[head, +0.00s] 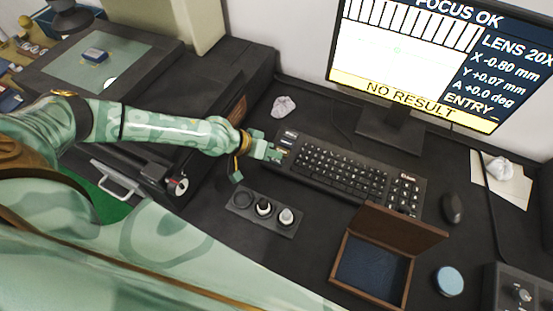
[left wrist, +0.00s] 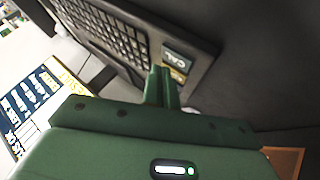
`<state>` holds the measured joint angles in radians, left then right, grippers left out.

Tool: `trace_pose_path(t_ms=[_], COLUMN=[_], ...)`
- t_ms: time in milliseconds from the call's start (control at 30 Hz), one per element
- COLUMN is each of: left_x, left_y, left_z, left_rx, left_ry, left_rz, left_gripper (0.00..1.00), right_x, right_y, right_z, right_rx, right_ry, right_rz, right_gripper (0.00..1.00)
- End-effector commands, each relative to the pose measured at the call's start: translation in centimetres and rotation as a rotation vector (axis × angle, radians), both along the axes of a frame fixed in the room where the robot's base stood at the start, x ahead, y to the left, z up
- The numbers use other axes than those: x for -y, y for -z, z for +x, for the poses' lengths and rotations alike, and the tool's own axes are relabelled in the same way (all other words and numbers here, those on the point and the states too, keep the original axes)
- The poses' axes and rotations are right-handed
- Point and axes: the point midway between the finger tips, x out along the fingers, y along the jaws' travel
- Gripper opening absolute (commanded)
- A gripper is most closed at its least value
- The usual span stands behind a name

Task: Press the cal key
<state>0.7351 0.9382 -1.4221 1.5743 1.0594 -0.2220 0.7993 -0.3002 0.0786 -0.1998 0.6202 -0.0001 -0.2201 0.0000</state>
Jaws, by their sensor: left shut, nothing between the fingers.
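The black keyboard (head: 340,172) lies on the dark desk below the monitor. The cal key (left wrist: 177,58), with pale "CAL" lettering, shows at the keyboard's end in the left wrist view, above an amber-marked key (left wrist: 178,75). My left gripper (head: 274,153) is over the keyboard's left end, and its fingers are shut and empty. In the left wrist view its fingertips (left wrist: 161,72) appear right beside these two keys and partly cover that area. I cannot tell whether they touch a key. My right gripper is not in view.
The monitor (head: 415,62) reads "NO RESULT" and "ENTRY_". A tray with knobs (head: 263,212) and an open wooden box (head: 372,265) stand in front of the keyboard. A mouse (head: 452,208) lies to its right.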

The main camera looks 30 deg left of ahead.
Motion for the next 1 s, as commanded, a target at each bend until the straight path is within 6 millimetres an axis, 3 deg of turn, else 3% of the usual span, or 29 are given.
trace_pose_path(t_ms=[1000], left_x=[0.03], left_y=[0.81], left_z=[-0.02], left_rx=[0.000], left_ry=[0.000], left_rz=[0.000], left_gripper=[0.00], right_x=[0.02], right_y=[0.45], right_z=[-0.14], right_rx=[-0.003], right_ry=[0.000], right_rz=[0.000], right_gripper=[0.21])
